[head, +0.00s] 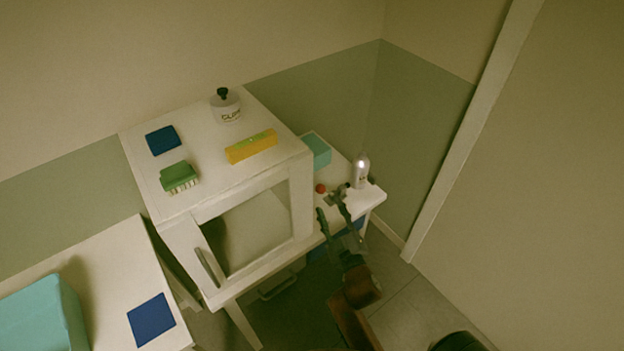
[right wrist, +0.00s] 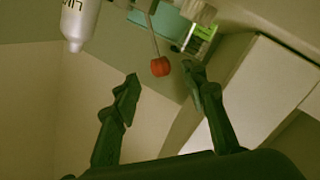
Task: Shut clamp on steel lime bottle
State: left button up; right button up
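The steel bottle (head: 361,172) stands upright at the right end of the low white table. It also shows at the top left of the right wrist view (right wrist: 80,22), its label partly cut off and starting with "LI". My right gripper (head: 331,203) is open and empty, in front of the table edge in the head view, to the left of and below the bottle. In the right wrist view its two fingers (right wrist: 160,78) are wide apart, with the bottle outside them, beyond the left finger. My left gripper is out of view.
A teal box (head: 316,151) stands behind.

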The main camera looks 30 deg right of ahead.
aim_at(323, 193)
jog(key=shift+w+r, duration=0.15)
jog(key=shift+w, duration=0.7)
jog(key=b+x, duration=0.1)
jog(key=x, duration=0.4)
jog(key=shift+d, duration=0.15)
jog(key=shift+w+d, duration=0.1)
jog(key=shift+w, duration=0.5)
jog(key=shift+w+d, duration=0.1)
jog(key=shift+w, duration=0.05)
jog(key=c, duration=0.7)
grip_shut()
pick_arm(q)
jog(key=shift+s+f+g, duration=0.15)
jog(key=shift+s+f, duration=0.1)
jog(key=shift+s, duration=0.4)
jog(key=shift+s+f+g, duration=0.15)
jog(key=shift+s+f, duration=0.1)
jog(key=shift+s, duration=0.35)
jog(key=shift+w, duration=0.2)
